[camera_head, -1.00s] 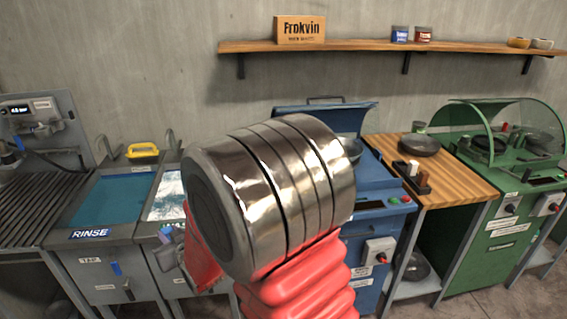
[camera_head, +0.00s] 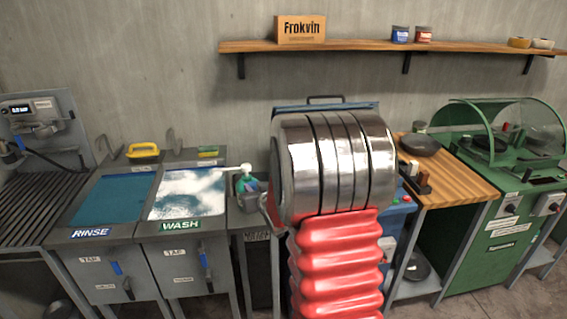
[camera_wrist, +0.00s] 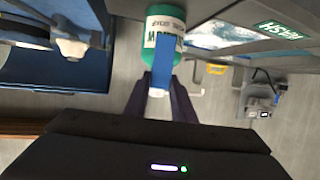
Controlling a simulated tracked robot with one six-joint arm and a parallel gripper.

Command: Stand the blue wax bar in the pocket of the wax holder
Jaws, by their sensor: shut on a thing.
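My gripper (camera_wrist: 160,88) is shut on the blue wax bar (camera_wrist: 162,62), which sticks out past the fingertips in the wrist view. A small white patch shows at the bar's near end. In the head view my gripper and the bar are hidden behind my own arm. The wax holder (camera_head: 424,189) is a small dark block on the wooden worktop at the right of the head view. A white bar (camera_head: 411,169) and a reddish-brown bar (camera_head: 423,178) stand at it. Its pocket cannot be made out. The bar is well apart from the holder, which is not in the wrist view.
A green bottle (camera_wrist: 165,30) is just beyond the bar. The wash basin (camera_head: 187,192) and rinse basin (camera_head: 112,197) are left. A dark round pan (camera_head: 420,144) lies on the wooden worktop (camera_head: 458,178), beside the green machine (camera_head: 485,225). My arm covers most of the blue machine.

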